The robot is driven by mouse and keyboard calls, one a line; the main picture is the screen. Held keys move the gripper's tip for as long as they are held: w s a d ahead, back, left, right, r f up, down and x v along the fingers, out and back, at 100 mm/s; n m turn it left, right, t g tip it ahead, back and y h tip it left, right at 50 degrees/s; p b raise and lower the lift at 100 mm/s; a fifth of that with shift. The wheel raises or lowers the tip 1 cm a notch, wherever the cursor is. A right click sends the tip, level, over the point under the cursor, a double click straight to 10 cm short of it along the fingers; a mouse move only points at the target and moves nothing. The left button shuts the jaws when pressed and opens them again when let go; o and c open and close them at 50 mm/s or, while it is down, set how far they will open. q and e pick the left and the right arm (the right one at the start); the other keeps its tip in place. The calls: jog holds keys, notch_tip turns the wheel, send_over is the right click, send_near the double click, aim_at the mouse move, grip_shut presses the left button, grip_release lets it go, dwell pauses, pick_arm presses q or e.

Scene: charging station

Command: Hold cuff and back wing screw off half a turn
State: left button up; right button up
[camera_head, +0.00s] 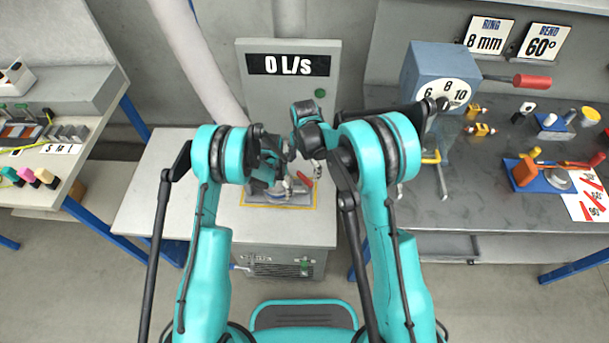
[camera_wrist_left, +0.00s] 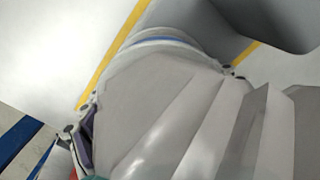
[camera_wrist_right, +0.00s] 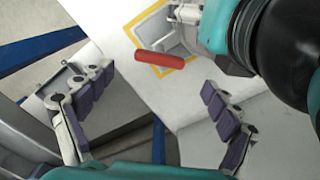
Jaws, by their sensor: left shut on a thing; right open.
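A large pale grey rounded body with a blue band (camera_wrist_left: 165,41), apparently the cuff, fills much of the left wrist view. My left gripper (camera_head: 284,184) is shut on it, low inside the yellow-outlined area; a purple-padded finger shows at the lower left of that wrist view. A red bar-like handle (camera_wrist_right: 160,60) shows in the right wrist view and also in the head view (camera_head: 305,179). My right gripper (camera_wrist_right: 157,82) is open and empty, its purple-padded fingers apart on either side, with the handle beyond them. I cannot make out the wing screw for certain.
A grey cabinet with a "0 L/s" display (camera_head: 291,64) stands behind. A bench (camera_head: 480,190) with a blue dial box (camera_head: 437,75) is at right; a table (camera_head: 85,105) with coloured parts is at left. A white surface (camera_head: 150,190) left of my arms is clear.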

aim_at(305, 177)
jog(key=shift+f, duration=2.8)
jog(key=c, duration=1.2)
